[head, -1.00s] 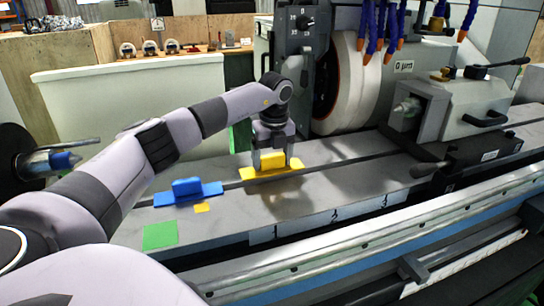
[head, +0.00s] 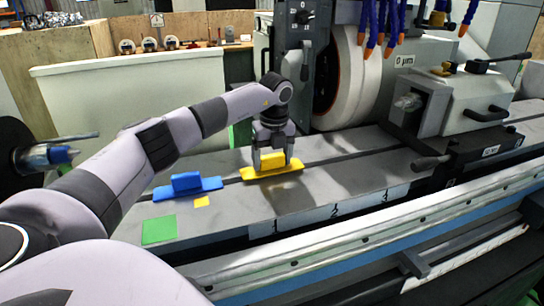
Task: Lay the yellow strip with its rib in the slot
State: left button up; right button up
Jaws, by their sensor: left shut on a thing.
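The yellow strip (head: 272,174) is a flat plate with an upright block on top, in the middle of the head view. It lies at the dark slot (head: 343,158) that runs along the grey machine table. Its underside and rib are hidden, so I cannot tell whether the rib sits in the slot. My left gripper (head: 272,163) points down from above and is shut on the strip's upright block. My right gripper is not in view.
A blue strip (head: 188,188) with a similar block lies to the left on the table. The grinding wheel (head: 355,80) and tailstock (head: 465,105) stand behind and right. The table front is clear.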

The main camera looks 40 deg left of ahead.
aim_at(272, 156)
pick_arm(q)
jog(key=shift+f, duration=0.4)
jog(key=o, duration=1)
jog(key=shift+s+d+r+b, duration=0.1)
jog(key=shift+d+r+b, duration=0.1)
jog(key=shift+r, duration=1)
jog(key=shift+s+d+r+b, duration=0.1)
jog(key=shift+r+b, duration=0.05)
jog(key=shift+r, duration=1)
jog(key=shift+d+r+b, duration=0.1)
jog(key=shift+r+b, duration=0.1)
jog(key=shift+r, duration=1)
jog(key=shift+f, duration=0.1)
